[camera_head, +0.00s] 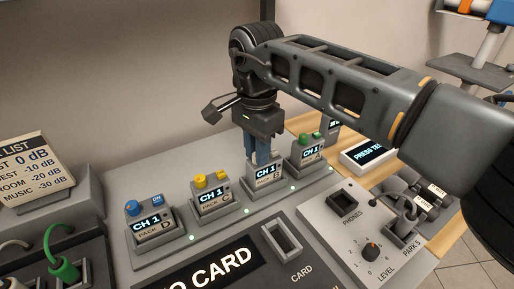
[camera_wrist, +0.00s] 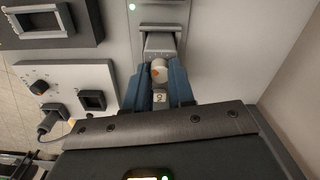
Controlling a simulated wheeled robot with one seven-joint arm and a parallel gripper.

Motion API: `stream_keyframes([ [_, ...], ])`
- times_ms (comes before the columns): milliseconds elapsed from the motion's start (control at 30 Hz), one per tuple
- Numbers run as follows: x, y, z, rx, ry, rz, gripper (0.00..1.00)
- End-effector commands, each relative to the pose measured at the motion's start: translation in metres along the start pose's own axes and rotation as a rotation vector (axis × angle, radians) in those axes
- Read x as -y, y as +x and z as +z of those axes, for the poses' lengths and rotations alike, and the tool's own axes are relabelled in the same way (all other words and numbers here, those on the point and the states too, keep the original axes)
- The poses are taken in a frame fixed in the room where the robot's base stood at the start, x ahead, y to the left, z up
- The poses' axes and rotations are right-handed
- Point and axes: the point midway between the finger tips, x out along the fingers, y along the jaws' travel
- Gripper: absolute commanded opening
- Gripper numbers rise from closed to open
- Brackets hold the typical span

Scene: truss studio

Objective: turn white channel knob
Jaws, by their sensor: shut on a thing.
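The white channel knob (camera_wrist: 159,70) sits on top of a grey pack (camera_head: 266,174) whose screen reads CH 1. My gripper (camera_head: 262,158) points down over this pack, third from the left in the row. In the wrist view its blue fingers lie on both sides of the white knob, shut on it. In the head view the fingers hide the knob.
Pack D (camera_head: 152,222) with a blue knob and pack C (camera_head: 211,195) with a yellow knob stand left. A pack with a green knob (camera_head: 309,155) stands close on the right. A LEVEL knob (camera_head: 371,250) and PHONES socket (camera_head: 343,202) are in front. A list sign (camera_head: 30,172) stands far left.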

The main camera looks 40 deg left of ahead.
Motion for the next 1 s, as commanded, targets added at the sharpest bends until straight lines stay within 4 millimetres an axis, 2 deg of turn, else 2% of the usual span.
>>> stream_keyframes([
  [67,0.0,-0.0002,-0.0001,0.0,0.0,0.0,0.0],
  [467,0.0001,-0.0009,-0.0003,0.0,0.047,0.0,0.0],
  [667,-0.0001,-0.0015,-0.0009,-0.001,0.161,0.001,0.0],
  [1000,-0.0001,-0.0022,-0.0009,-0.001,0.47,0.0,0.0],
])
